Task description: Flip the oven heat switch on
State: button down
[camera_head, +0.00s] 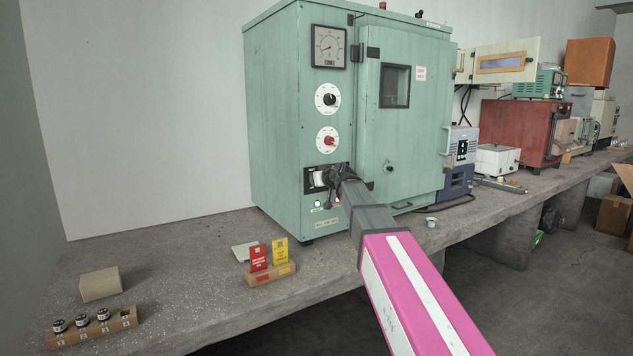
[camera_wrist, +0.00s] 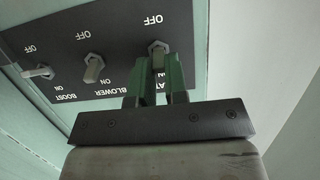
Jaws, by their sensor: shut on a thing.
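The green oven (camera_head: 275,120) stands on the bench, with a black switch panel (camera_head: 311,186) low on its front. In the wrist view the panel (camera_wrist: 60,40) carries three toggle switches marked OFF and ON. The heat switch (camera_wrist: 158,46), its label partly covered so that only "AT" shows, is at the right. My gripper (camera_wrist: 160,68) has its green fingers closed around this switch's lever, which they mostly hide; I cannot tell which way it is tilted. In the head view my gripper (camera_head: 332,177) is at the panel and covers part of it.
The blower switch (camera_wrist: 95,67) is close to the left of my fingers, and the boost switch (camera_wrist: 38,72) is farther left. The oven door (camera_head: 425,130) is shut. The front bench edge lies under my arm.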

dwell(0.4)
jog(key=c, duration=1.1)
grip_release()
jog(key=shift+c, duration=0.2)
jog(key=shift+r, duration=0.1)
jog(key=v, duration=1)
jog(key=shift+s+d+r, duration=0.2)
jog(key=shift+s+r, duration=0.05)
